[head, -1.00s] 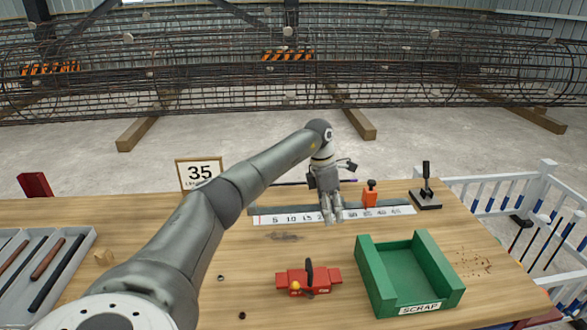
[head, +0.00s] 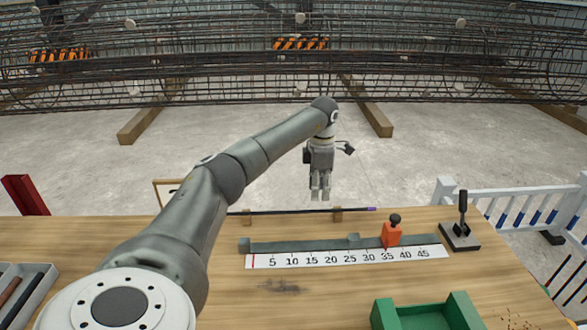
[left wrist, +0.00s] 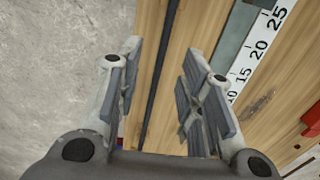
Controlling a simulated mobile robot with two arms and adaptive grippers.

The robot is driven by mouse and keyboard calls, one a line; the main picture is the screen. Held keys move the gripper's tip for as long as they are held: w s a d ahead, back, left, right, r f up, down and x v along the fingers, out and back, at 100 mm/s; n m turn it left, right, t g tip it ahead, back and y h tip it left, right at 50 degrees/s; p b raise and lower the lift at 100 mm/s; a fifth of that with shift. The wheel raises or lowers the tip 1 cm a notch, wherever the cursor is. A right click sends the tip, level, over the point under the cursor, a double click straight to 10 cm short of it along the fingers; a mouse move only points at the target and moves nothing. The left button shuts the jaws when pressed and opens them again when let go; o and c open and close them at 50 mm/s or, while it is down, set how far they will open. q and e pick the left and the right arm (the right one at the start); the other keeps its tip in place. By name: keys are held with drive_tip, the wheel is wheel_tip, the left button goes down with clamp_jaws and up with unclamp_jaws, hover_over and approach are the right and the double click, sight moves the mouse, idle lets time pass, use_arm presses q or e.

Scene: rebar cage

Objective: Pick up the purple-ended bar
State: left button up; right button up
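A thin dark bar with a purple end (head: 371,209) lies across two small wooden rests (head: 337,214) along the far edge of the bench. Its purple end points right; its left part passes near a wooden-framed sign. In the left wrist view the dark bar (left wrist: 162,75) runs lengthwise through the gap between my fingers, below them; its purple end is not seen there. My left gripper (head: 320,198) points down above the bar's middle, apparently empty. Its fingers are apart in the left wrist view (left wrist: 160,95). My right gripper is not in view.
A grey stop rail with an orange clamp (head: 391,235) and a numbered ruler (head: 345,257) lie in front of the bar. A black lever (head: 461,225) stands to the right, a green tray (head: 430,316) nearer. The rebar cage (head: 300,60) is behind the bench.

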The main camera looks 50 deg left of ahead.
sight(293, 212)
use_arm(q)
drive_tip(key=shift+d+f+p, duration=0.2)
drive_tip(key=shift+f+p, duration=0.5)
drive_tip(key=shift+f, duration=2.4)
drive_tip(key=shift+s, duration=0.1)
clamp_jaws()
drive_tip(key=shift+r, duration=0.1)
